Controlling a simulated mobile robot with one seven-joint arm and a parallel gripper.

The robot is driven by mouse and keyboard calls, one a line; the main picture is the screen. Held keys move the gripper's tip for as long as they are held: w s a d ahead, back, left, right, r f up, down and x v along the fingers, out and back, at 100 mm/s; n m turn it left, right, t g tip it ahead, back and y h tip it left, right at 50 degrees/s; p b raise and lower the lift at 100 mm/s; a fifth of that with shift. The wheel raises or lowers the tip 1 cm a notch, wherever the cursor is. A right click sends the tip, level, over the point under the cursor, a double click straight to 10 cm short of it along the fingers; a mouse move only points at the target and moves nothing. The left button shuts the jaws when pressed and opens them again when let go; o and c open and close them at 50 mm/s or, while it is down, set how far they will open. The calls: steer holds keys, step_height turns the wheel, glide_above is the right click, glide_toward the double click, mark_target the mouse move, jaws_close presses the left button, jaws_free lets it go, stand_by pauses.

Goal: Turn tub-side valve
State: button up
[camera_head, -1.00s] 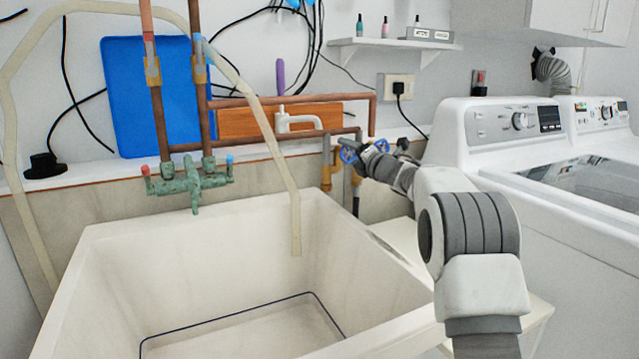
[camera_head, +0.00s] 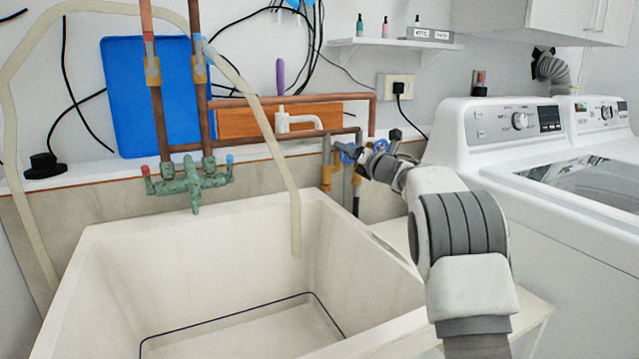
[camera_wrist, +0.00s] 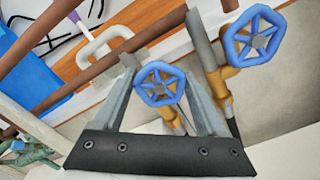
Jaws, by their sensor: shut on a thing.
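Two blue star-shaped valve handles sit on brass pipe fittings by the tub's back right corner. In the wrist view, the tub-side valve (camera_wrist: 160,84) is between the two grey fingers of my gripper (camera_wrist: 160,45), which is shut on it. The other valve (camera_wrist: 253,36) is to the right, outside the fingers. In the head view, the tub-side valve (camera_head: 347,153) shows partly at the end of my arm, and my gripper (camera_head: 362,158) is small there and its fingers are hard to make out.
The white tub (camera_head: 210,215) fills the lower left. A green faucet (camera_head: 188,182) stands on its back edge. Copper pipes (camera_head: 290,98) run along the wall behind the valves. A washing machine (camera_head: 500,140) is on the right.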

steer(key=shift+n, duration=1.1)
steer(key=shift+a+n, duration=0.1)
steer(key=shift+n, duration=1.6)
steer(key=shift+n, duration=1.7)
steer(key=shift+a+n, duration=0.1)
steer(key=shift+n, duration=1.6)
